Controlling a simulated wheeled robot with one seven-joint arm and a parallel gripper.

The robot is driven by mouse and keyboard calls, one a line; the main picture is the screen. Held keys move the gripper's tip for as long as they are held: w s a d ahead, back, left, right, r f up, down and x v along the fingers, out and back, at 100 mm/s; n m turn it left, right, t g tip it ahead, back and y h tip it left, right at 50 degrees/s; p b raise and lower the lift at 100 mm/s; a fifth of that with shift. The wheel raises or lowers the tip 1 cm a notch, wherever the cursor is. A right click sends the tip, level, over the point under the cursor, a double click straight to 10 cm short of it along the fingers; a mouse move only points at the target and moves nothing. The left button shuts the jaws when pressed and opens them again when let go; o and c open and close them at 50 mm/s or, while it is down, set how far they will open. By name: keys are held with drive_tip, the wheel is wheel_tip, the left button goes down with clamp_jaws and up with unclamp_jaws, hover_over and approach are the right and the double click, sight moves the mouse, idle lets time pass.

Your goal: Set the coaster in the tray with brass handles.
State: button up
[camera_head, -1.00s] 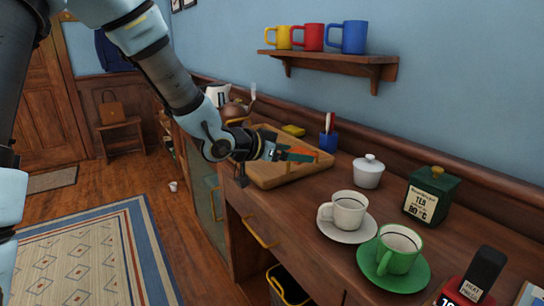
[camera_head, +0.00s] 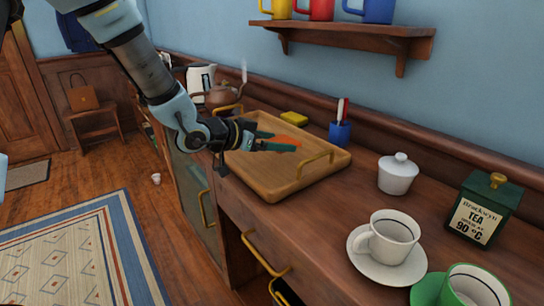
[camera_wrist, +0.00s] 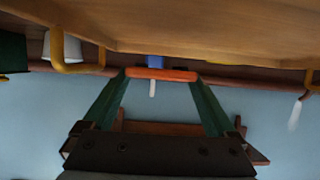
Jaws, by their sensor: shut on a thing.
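The coaster (camera_head: 291,142) is an orange disc. My gripper (camera_head: 285,142) is shut on it with dark green fingers at either side. In the wrist view the coaster (camera_wrist: 161,74) shows edge-on as a thin orange bar between the fingertips (camera_wrist: 160,76). The wooden tray (camera_head: 272,187) with brass handles (camera_head: 314,162) lies on the desk below my gripper. The coaster is held over the tray, apart from its floor as far as I can tell. In the wrist view the tray (camera_wrist: 210,25) fills the top of the picture.
A blue pen cup (camera_head: 340,133) and a yellow block (camera_head: 294,118) stand behind the tray. A white lidded pot (camera_head: 397,176), a cup (camera_head: 390,238) on a saucer and a green tea tin (camera_head: 484,209) stand to the right. A kettle (camera_head: 200,78) stands at the far left.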

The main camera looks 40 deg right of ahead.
sight(275, 167)
drive_tip(key=shift+f, duration=2.45)
drive_tip(key=shift+f, duration=0.1)
drive_tip(key=shift+f, duration=0.15)
drive_tip(key=o, duration=1.1)
drive_tip(key=shift+r, duration=0.2)
drive_tip(key=shift+a+r, duration=0.1)
drive_tip(key=shift+r, duration=0.05)
drive_tip(key=v, duration=1.1)
drive_tip(key=shift+a, duration=0.4)
